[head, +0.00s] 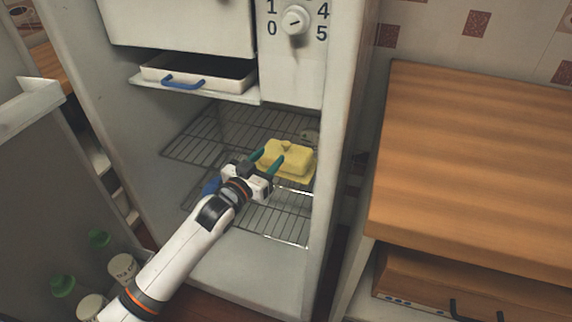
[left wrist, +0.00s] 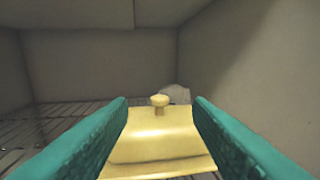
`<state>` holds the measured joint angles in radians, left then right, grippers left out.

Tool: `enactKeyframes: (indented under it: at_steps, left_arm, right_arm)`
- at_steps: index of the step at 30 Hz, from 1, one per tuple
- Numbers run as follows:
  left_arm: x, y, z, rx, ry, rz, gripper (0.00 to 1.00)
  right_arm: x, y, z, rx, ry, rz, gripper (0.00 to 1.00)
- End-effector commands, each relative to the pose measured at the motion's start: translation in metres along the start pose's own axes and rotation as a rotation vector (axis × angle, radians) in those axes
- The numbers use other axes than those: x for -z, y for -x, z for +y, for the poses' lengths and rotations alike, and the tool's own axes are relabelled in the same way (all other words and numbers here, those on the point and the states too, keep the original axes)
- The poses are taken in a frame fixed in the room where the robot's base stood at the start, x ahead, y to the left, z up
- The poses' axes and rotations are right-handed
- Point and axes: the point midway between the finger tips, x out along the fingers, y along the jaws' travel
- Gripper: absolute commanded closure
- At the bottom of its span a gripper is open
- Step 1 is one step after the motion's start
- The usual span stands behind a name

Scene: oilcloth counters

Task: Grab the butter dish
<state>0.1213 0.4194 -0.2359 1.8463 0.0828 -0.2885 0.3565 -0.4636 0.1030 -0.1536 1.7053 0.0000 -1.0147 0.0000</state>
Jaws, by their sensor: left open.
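The yellow butter dish (head: 287,157) sits on a wire shelf inside the open fridge, its lid topped by a small round knob. In the left wrist view the butter dish (left wrist: 155,140) lies straight ahead, between and beyond the fingers, with its knob upright. My left gripper (head: 269,160) is open at the near side of the dish, its green fingers reaching to the lid's near edge. In the left wrist view the fingers (left wrist: 158,118) stand on either side of the lid; I cannot tell whether they touch it. My right gripper is not in view.
Wire shelves (head: 195,148) are mostly bare left of the dish. A pale object (left wrist: 182,95) stands behind it. A white tray with a blue handle (head: 195,73) is above. The fridge's right wall (head: 343,120) is close. The open door (head: 55,180) holds bottles; a wooden counter (head: 480,160) is right.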

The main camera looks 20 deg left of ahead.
Motion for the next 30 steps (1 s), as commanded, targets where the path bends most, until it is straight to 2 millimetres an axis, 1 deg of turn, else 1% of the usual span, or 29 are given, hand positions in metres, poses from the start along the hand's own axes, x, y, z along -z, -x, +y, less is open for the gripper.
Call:
enactKeyframes:
  at_steps: [1,4,6,11,17,21,24,30]
  left_arm:
    - [0.0,-0.011,0.0,-0.001,0.0,-0.002,0.54]
    - [0.001,-0.027,0.0,-0.001,0.0,-0.001,0.54]
    - [0.001,-0.035,0.0,-0.001,0.0,0.0,0.54]
    - [0.003,-0.044,0.0,-0.001,0.0,0.001,0.54]
    - [0.014,-0.071,0.001,-0.001,-0.001,0.001,0.54]
    - [0.013,-0.088,0.001,-0.001,-0.002,0.001,0.54]
    - [0.013,-0.092,0.001,-0.001,-0.001,0.002,0.54]
    - [0.013,-0.093,0.001,-0.001,-0.001,0.002,0.54]
  right_arm:
    - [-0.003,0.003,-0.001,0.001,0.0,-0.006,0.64]
    - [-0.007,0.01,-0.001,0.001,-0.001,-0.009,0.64]
    - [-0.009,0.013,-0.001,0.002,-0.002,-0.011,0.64]
    - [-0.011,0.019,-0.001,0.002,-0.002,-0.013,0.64]
    - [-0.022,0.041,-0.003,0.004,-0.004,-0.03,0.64]
    - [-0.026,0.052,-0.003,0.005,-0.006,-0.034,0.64]
    - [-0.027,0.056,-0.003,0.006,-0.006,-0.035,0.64]
    - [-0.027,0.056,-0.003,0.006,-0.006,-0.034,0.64]
